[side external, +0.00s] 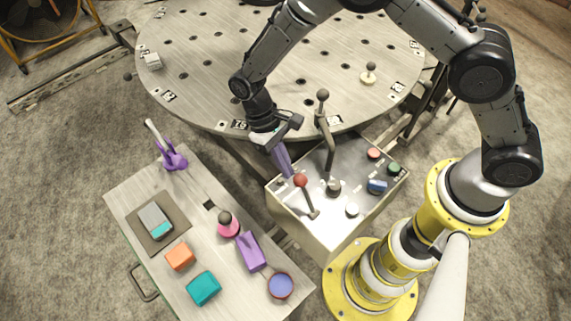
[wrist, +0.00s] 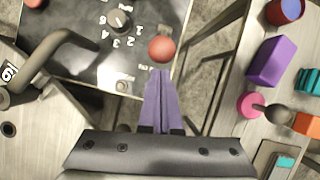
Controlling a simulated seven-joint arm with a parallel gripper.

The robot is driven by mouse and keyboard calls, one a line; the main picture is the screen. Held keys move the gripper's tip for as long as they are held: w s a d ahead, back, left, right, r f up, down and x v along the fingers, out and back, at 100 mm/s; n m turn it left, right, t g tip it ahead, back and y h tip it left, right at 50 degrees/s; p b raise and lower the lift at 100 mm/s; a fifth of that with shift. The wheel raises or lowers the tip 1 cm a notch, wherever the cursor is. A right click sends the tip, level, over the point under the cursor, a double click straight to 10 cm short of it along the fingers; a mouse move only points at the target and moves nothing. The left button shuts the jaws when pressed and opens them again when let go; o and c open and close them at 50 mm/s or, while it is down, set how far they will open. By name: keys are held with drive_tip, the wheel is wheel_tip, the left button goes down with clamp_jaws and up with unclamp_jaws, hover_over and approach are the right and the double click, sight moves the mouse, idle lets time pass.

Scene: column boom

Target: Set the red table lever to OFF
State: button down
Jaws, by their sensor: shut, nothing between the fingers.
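The red table lever (side external: 300,180) has a red ball knob on a thin stem, on the left part of the control box's top. Its stem runs from the knob toward the near edge of the panel. In the wrist view the red knob (wrist: 161,49) is just beyond my fingertips and hides most of its stem. My gripper (side external: 288,172) has purple fingers, shut and empty, pointing down close beside the knob. I cannot tell whether they touch it. The shut fingers also show in the wrist view (wrist: 160,78). Small panel lettering near the knob is too unclear to read.
The control box (side external: 330,235) also carries a tall dark-knobbed lever (side external: 323,97), a dial (side external: 333,187), a blue switch (side external: 377,186) and buttons. A side cabinet (side external: 135,205) holds several coloured blocks and a purple handle. A large round table (side external: 210,60) stands behind.

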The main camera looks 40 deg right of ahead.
idle(0.4)
drive_tip(key=shift+s+r+t, duration=0.3)
drive_tip(key=shift+s+t, duration=0.1)
